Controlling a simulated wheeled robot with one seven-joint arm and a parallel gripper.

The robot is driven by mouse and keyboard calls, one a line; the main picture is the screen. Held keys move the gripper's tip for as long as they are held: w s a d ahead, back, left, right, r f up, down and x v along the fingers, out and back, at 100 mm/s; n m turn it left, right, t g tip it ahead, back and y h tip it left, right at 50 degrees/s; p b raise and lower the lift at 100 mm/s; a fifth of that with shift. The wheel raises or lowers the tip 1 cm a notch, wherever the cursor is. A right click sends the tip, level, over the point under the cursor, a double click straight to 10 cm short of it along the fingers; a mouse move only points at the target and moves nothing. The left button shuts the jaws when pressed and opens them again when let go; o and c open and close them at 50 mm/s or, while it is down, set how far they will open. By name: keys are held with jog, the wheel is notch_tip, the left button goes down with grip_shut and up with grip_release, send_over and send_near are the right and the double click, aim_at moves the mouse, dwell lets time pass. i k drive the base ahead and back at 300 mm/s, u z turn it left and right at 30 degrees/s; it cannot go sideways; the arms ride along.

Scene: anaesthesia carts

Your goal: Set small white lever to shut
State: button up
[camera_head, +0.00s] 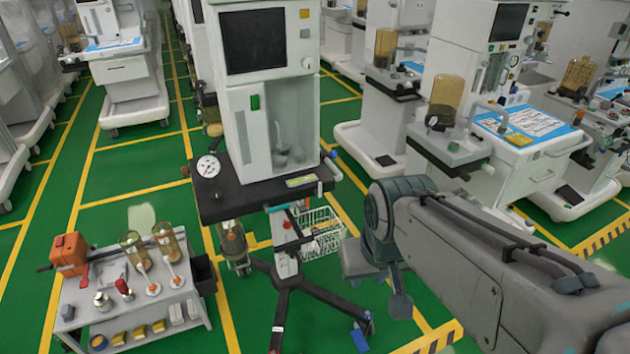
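The small white lever cannot be picked out for certain. Small white-tipped parts (153,289) stand by the amber canisters (135,250) on the low cart (190,338) at the lower left. The central anaesthesia machine (262,90) also carries small fittings, too small to tell apart. My grey arm reaches in from the lower right. Its far end (385,225) is right of the central machine's stand, apart from the low cart in the picture. Grey parts hang below that end, but I cannot make out fingertips or anything held.
A round white gauge (208,166) sits on the central machine's dark shelf. A wire basket (322,236) hangs below it, above a dark star-shaped base (288,285). An orange unit (70,254) stands on the low cart. More carts (125,75) line both sides. Green floor (130,175) between them is clear.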

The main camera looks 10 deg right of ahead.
aim_at(318, 192)
jog(key=u, duration=0.9)
jog(key=i, duration=0.6)
jog(key=z, duration=0.3)
